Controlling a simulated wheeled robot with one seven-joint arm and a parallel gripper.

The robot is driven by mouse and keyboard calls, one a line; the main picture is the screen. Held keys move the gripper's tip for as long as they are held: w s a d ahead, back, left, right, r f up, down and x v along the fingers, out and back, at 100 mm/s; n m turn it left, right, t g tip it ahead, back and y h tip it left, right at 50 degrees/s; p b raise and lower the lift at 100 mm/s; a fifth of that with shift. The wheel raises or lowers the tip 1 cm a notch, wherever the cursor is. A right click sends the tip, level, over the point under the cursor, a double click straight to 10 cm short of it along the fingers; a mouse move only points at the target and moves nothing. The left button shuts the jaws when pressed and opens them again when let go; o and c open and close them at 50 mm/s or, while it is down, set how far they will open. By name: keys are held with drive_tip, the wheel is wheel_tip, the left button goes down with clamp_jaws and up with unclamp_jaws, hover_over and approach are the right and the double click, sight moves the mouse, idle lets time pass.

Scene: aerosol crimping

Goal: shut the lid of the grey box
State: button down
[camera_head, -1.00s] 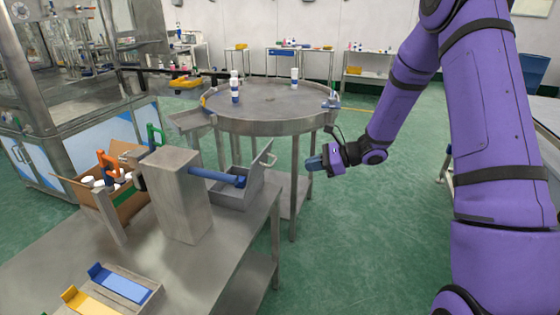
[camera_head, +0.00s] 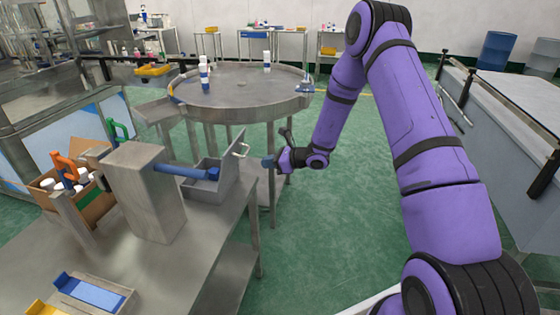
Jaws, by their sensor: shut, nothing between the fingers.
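The grey box (camera_head: 203,190) sits at the right edge of the steel table. Its lid (camera_head: 231,163) stands raised on the box's right side, with a light handle (camera_head: 241,150) near its top. A blue bar end reaches over the box and hides part of its inside. My gripper (camera_head: 267,162) is shut and empty, a short way right of the raised lid, apparently apart from it and pointing left towards it.
A steel post block (camera_head: 147,195) with the blue bar (camera_head: 182,172) stands left of the box. A cardboard box (camera_head: 92,203) with white bottles is farther left. A round steel table (camera_head: 240,90) stands behind. Green floor is clear below my arm.

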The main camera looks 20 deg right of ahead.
drive_tip(key=w+a, duration=0.1)
drive_tip(key=a, duration=0.1)
drive_tip(key=w+a+r, duration=0.1)
drive_tip(key=w+a, duration=0.1)
drive_tip(key=shift+r, duration=0.15)
drive_tip(key=shift+a, duration=0.1)
